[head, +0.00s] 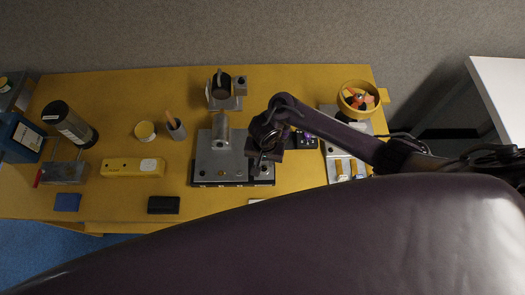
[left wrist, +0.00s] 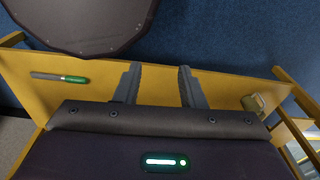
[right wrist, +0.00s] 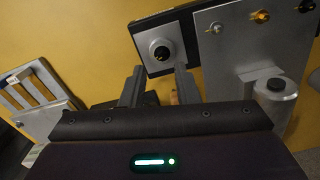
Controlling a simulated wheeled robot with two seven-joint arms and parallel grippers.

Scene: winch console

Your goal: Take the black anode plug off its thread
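The grey console (head: 210,165) stands mid-table in the head view. In the right wrist view, a black round piece (right wrist: 160,50), apparently the anode plug, sits in a pale ring on a grey plate with dark edges. Whether it is seated on a thread cannot be seen. My right gripper (right wrist: 158,86) is open and empty, its fingertips spread below the black piece in the picture. In the head view the right gripper (head: 264,160) hangs over the console's right part and hides the plug. My left gripper (left wrist: 158,84) is open and empty, outside the head view.
A grey cylinder (head: 222,130) rises from the console; it also shows in the right wrist view (right wrist: 275,88). A rack (right wrist: 30,95) stands left there. A yellow bowl (head: 358,97), a yellow box (head: 133,167) and a dark canister (head: 70,125) stand around.

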